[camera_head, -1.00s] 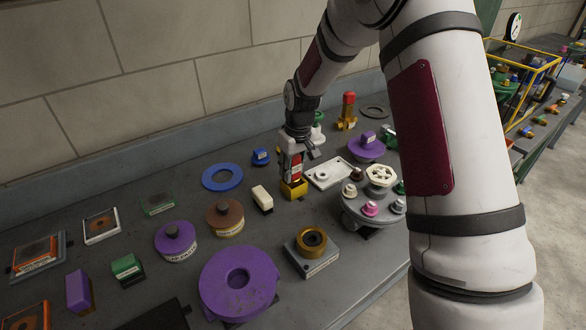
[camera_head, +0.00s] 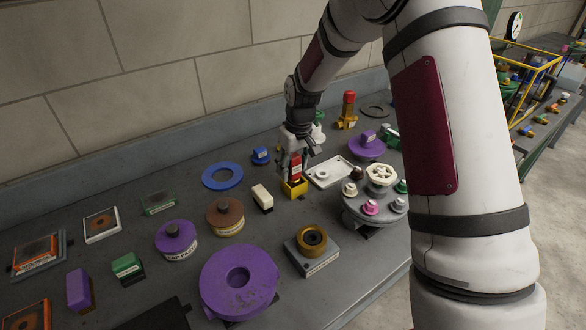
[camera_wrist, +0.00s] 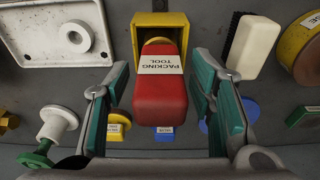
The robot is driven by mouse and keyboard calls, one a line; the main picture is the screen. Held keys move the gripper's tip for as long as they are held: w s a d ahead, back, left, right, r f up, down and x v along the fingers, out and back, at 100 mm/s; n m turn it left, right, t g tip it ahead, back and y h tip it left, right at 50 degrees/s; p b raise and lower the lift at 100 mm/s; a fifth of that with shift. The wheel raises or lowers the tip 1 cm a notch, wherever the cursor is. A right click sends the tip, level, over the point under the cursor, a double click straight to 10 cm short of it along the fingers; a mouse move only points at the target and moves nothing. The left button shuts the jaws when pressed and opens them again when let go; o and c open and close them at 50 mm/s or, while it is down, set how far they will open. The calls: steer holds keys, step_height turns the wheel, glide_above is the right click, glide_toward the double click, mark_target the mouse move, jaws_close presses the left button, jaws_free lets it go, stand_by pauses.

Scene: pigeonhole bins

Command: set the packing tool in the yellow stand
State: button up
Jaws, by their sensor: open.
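The packing tool (camera_wrist: 160,95) is a red block with a white label reading "PACKING TOOL". In the wrist view its far end is within the yellow stand (camera_wrist: 172,19), an open box-like holder. In the head view the red tool (camera_head: 295,166) stands upright in the yellow stand (camera_head: 294,189) on the bench. My gripper (camera_wrist: 163,105) is open, with one teal-padded finger on each side of the tool and visible gaps between. In the head view my gripper (camera_head: 295,157) is around the tool's upper part. The tool's base inside the stand is hidden.
A white tray (camera_head: 322,181) lies right of the stand and a white block (camera_head: 262,195) lies left. A grey turntable with knobs (camera_head: 365,221) is close at the front right. A brass ring on a grey block (camera_head: 312,262) is in front. Bare bench lies between.

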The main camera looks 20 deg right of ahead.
steer(key=r, duration=0.3)
steer(key=s+r, duration=0.1)
steer(key=r, duration=0.3)
steer(key=r+b, duration=0.1)
steer(key=r, duration=0.2)
steer(key=shift+s+d+r, duration=0.25)
steer(key=shift+r, duration=0.1)
steer(key=s+r+m+t, duration=0.2)
steer(key=s+r, duration=1)
steer(key=s, duration=0.4)
steer(key=s+m+t, duration=0.1)
steer(key=s, duration=1.5)
steer(key=shift+r+m+h, duration=0.25)
steer(key=shift+m+h, duration=0.05)
steer(key=shift+s, duration=0.15)
